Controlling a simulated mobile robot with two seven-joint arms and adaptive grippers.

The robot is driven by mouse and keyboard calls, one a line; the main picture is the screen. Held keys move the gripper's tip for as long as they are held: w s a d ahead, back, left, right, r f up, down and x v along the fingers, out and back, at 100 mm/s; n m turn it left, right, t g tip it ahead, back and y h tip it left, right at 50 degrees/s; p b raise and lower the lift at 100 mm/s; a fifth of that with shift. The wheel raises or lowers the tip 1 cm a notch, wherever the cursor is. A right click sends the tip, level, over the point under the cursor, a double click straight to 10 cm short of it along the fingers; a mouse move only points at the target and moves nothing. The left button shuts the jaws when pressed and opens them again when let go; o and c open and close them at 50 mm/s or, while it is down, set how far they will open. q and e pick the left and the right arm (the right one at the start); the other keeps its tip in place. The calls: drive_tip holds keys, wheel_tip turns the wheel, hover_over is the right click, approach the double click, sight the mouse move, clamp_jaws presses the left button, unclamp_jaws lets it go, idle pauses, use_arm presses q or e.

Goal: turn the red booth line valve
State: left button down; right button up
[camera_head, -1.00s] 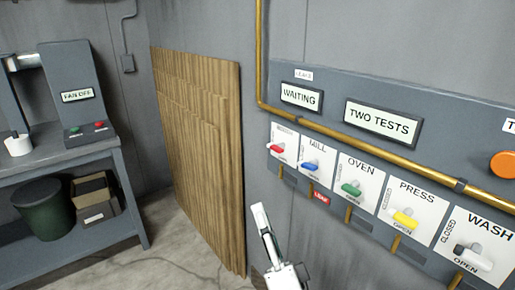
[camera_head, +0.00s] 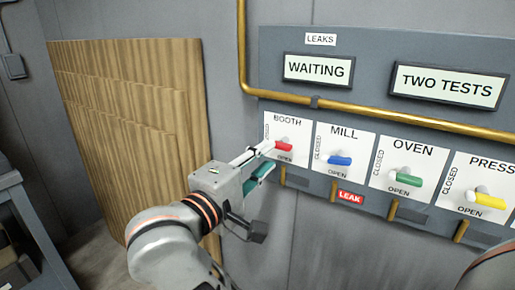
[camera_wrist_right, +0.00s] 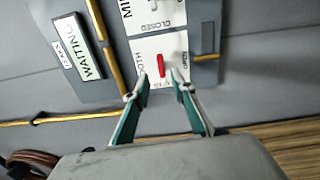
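The red booth valve handle (camera_head: 284,146) sits on the white BOOTH plate (camera_head: 274,124), leftmost in the row of valves. The handle lies roughly level, with CLOSED printed at the plate's left and OPEN below. My right gripper (camera_head: 264,156) is at the handle's left end and partly covers the plate. In the right wrist view, the red handle (camera_wrist_right: 161,66) shows just beyond and between the tips of my open right gripper (camera_wrist_right: 159,80). Contact cannot be told. My left gripper is not in view.
The blue MILL handle (camera_head: 339,160), green OVEN handle (camera_head: 408,180) and yellow PRESS handle (camera_head: 487,200) are to the right. A brass pipe (camera_head: 400,122) runs above them. A red LEAK tag (camera_head: 350,197) sits below MILL. Wooden boards (camera_head: 125,130) lean at the left.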

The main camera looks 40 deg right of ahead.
sight(277, 147)
drive_tip(key=x, duration=0.7)
drive_tip(key=shift+w+d+f, duration=0.1)
drive_tip(key=shift+w+d, duration=0.2)
drive_tip(key=shift+w, duration=0.05)
clamp_jaws()
